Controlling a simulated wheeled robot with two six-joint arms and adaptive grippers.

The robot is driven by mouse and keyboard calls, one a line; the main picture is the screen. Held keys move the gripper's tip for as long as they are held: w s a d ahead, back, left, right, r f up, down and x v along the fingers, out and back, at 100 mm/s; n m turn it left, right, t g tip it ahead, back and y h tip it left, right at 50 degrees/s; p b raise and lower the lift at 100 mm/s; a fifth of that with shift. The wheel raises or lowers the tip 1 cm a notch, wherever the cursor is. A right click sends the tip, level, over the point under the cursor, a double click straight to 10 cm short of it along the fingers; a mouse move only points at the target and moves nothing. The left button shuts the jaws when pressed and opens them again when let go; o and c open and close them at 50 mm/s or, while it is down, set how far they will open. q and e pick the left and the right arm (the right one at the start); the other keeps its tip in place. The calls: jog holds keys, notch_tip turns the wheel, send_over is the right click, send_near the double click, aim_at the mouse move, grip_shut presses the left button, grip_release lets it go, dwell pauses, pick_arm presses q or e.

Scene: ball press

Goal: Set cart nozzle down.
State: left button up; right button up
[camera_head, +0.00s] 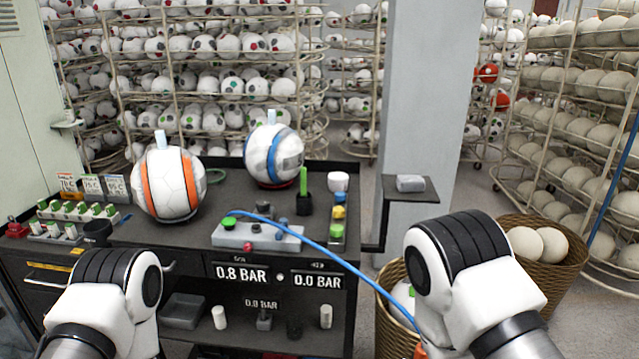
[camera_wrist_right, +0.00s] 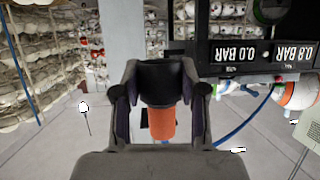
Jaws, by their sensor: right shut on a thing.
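The cart nozzle (camera_wrist_right: 162,124) shows in the right wrist view as an orange cylinder with a black collar. My right gripper (camera_wrist_right: 160,88) is shut on the black collar, with a finger on each side. The nozzle is clear of the cart, with grey floor behind it. The blue hose (camera_head: 325,247) curves from the grey block (camera_head: 258,236) on the cart (camera_head: 225,187) down to the right, behind my right arm. In the head view my right gripper is hidden by its wrist. My left arm is at the lower left; its gripper is out of view.
An orange-striped ball (camera_head: 172,184) and a blue-striped ball (camera_head: 273,155) sit on the cart top. A small side shelf (camera_head: 407,191) holds a grey block. Wicker baskets (camera_head: 547,262) with balls stand at the right. Some floor between cart and baskets is free.

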jog(key=shift+s+f, duration=0.65)
jog(key=shift+f, duration=0.1)
jog(key=shift+w+r, duration=0.1)
jog(key=shift+r, duration=0.8)
jog(key=a+r+n+g+y, duration=0.2)
jog(key=a+n+g+y, duration=0.4)
jog(key=a+n, duration=0.1)
jog(key=a+r+n+g+y, duration=0.3)
jog(key=a+n+g+y, duration=0.3)
jog(key=n, duration=0.4)
jog(key=shift+s+a+r+y, duration=0.15)
jog(key=shift+s+a+y, duration=0.3)
jog(key=shift+a+y, duration=0.3)
